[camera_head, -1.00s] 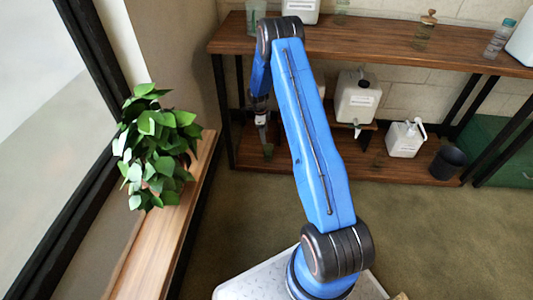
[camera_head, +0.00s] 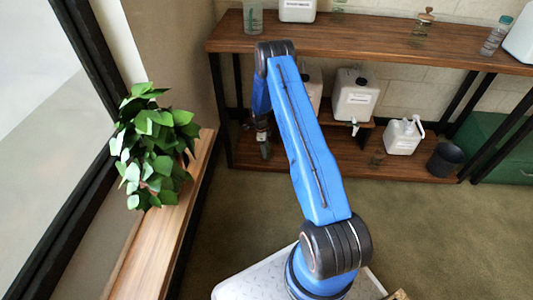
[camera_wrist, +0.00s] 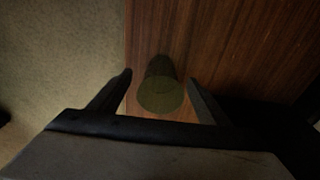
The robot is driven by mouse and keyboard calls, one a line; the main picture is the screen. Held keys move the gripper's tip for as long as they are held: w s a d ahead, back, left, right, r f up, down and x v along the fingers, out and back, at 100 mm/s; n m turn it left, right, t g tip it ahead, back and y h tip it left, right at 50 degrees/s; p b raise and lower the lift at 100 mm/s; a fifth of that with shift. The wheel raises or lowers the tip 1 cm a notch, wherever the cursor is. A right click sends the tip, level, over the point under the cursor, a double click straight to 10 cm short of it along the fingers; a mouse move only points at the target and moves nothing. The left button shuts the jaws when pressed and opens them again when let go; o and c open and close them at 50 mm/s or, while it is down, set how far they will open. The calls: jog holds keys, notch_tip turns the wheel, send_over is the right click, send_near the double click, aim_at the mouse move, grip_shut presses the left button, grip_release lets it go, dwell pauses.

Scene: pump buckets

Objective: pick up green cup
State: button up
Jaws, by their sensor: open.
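The green cup (camera_wrist: 161,93) shows in the wrist view as a dark olive-green round shape on the wooden lower shelf (camera_wrist: 225,45), near its edge. My gripper (camera_wrist: 160,78) is open, with one finger on each side of the cup. There seems to be a gap on both sides, and I cannot tell whether either finger touches it. In the head view my gripper (camera_head: 265,151) is low at the left end of the lower shelf, and I cannot make out the cup there.
The upper shelf (camera_head: 370,40) lies above my gripper. White containers (camera_head: 356,97) (camera_head: 403,137), a small glass (camera_head: 377,158) and a dark bin (camera_head: 445,160) stand to the right at the lower level. A potted plant (camera_head: 152,150) is on the left ledge.

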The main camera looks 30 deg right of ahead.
jog(key=shift+s+d+f, duration=0.1)
jog(key=shift+d+f, duration=0.1)
jog(key=shift+f, duration=0.65)
jog(key=shift+s+d+f, duration=0.1)
jog(key=shift+d+f, duration=0.1)
jog(key=shift+f, duration=0.7)
jog(key=shift+s+d+f, duration=0.1)
jog(key=shift+d+f, duration=0.1)
jog(key=shift+f, duration=0.65)
jog(key=c, duration=1.2)
